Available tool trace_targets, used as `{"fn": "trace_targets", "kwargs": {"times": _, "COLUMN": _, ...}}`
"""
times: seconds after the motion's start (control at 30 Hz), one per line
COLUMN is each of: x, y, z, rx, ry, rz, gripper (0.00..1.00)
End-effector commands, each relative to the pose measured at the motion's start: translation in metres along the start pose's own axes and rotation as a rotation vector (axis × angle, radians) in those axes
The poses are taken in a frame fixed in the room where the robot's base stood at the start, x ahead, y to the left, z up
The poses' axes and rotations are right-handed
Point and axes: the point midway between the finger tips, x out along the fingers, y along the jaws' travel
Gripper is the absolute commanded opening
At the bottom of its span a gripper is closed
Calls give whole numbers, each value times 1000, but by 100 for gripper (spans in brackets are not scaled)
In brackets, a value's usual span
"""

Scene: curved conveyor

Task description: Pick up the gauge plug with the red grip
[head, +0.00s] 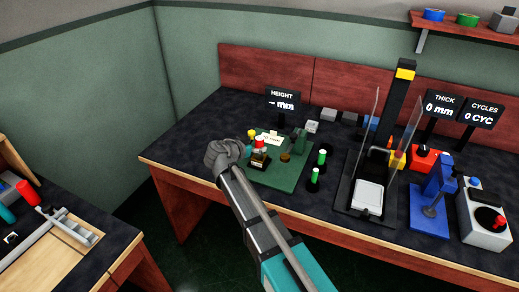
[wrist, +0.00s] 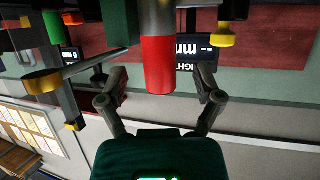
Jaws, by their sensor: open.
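The gauge plug with the red grip shows in the wrist view as a red cylinder (wrist: 158,66) on a grey metal body. That picture is upside down. In the head view its red grip (head: 260,141) stands at the left of the green base plate (head: 287,179). My gripper (wrist: 161,78) is open, with one finger on each side of the red grip and a visible gap on both sides. In the head view my wrist hides the fingers, just left of the plug.
A yellow-topped piece (head: 251,133) stands close behind the plug. Two green-topped pieces (head: 322,157) stand to the right. A brass-coloured part (head: 285,157) is on the plate. The HEIGHT display (head: 283,104) stands behind. A clear-shielded press (head: 368,196) is farther right.

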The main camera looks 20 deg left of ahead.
Motion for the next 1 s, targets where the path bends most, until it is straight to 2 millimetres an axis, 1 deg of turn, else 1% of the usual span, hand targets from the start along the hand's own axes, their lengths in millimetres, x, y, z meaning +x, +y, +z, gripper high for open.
{"fn": "trace_targets", "kwargs": {"times": 0.03, "x": 8, "y": -1, "z": 0, "rx": 1, "ry": 0, "rz": 2, "gripper": 84}}
{"fn": "trace_targets", "kwargs": {"times": 0.1, "x": 16, "y": -1, "z": 1, "rx": 0, "ry": 0, "rz": 2, "gripper": 84}}
{"fn": "trace_targets", "kwargs": {"times": 0.23, "x": 24, "y": 0, "z": 0, "rx": 0, "ry": 0, "rz": 1, "gripper": 84}}
{"fn": "trace_targets", "kwargs": {"times": 0.83, "x": 26, "y": 1, "z": -1, "rx": 0, "ry": 0, "rz": 1, "gripper": 84}}
{"fn": "trace_targets", "kwargs": {"times": 0.97, "x": 26, "y": 1, "z": -1, "rx": 0, "ry": 0, "rz": 2, "gripper": 60}}
{"fn": "trace_targets", "kwargs": {"times": 1.0, "x": 26, "y": 1, "z": -1, "rx": 0, "ry": 0, "rz": 2, "gripper": 53}}
